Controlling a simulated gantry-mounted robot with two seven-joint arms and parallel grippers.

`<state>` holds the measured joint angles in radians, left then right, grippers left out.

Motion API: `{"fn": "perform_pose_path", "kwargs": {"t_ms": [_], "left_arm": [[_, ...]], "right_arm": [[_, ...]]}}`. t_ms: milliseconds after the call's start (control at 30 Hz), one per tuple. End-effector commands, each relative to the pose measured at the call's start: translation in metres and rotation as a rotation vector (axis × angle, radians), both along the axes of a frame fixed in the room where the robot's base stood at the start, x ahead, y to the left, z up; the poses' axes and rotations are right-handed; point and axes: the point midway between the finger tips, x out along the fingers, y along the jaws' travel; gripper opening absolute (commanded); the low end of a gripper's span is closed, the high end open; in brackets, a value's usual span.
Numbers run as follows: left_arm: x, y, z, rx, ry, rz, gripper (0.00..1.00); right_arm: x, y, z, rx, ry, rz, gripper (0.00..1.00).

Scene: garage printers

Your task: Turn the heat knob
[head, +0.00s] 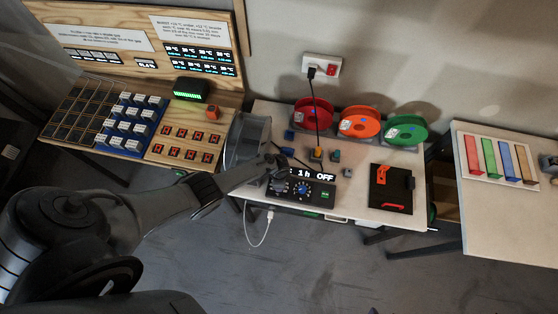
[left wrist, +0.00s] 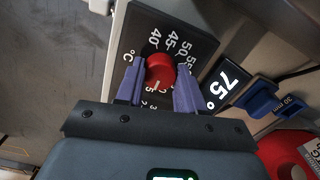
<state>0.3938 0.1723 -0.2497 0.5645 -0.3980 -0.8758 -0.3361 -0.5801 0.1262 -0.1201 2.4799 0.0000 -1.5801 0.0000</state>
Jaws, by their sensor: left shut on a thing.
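The heat knob (left wrist: 160,70) is a round red knob on a black panel with a white °C scale; 40, 45 and 50 can be read beside it. My left gripper (left wrist: 158,84) has its two purple fingers on either side of the knob and is shut on it. In the head view, my left gripper (head: 277,170) comes down over the left part of the black control panel (head: 315,201) and hides the red knob. A lit display (left wrist: 229,88) beside the dial shows 75°; the head view shows "1 h OFF". My right gripper is not in view.
A blue knob (head: 302,189) and a green button (head: 325,195) sit right of my gripper. A clear drum (head: 247,140) stands behind it. Red, orange and green spools (head: 405,130) line the back. A black plate (head: 391,190) lies to the right.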

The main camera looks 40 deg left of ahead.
Motion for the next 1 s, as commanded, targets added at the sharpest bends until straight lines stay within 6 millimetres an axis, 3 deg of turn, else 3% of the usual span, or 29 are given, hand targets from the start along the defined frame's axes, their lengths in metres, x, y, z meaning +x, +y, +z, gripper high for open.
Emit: {"fn": "perform_pose_path", "kwargs": {"t_ms": [133,167,300,667,1000], "left_arm": [[0.0,0.0,0.0,-0.001,-0.001,0.001,0.07],[0.0,0.0,0.0,-0.001,-0.001,0.001,0.41],[0.0,0.0,0.0,-0.001,-0.001,0.001,0.62],[0.0,0.0,0.003,-0.001,-0.001,0.001,0.63],[0.0,0.0,0.05,-0.002,-0.003,0.001,0.63]], "right_arm": [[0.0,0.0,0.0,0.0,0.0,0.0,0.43],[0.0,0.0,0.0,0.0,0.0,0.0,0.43],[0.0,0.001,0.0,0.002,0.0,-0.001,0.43],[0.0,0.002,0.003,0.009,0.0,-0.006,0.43],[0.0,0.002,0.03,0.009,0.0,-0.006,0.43]]}}
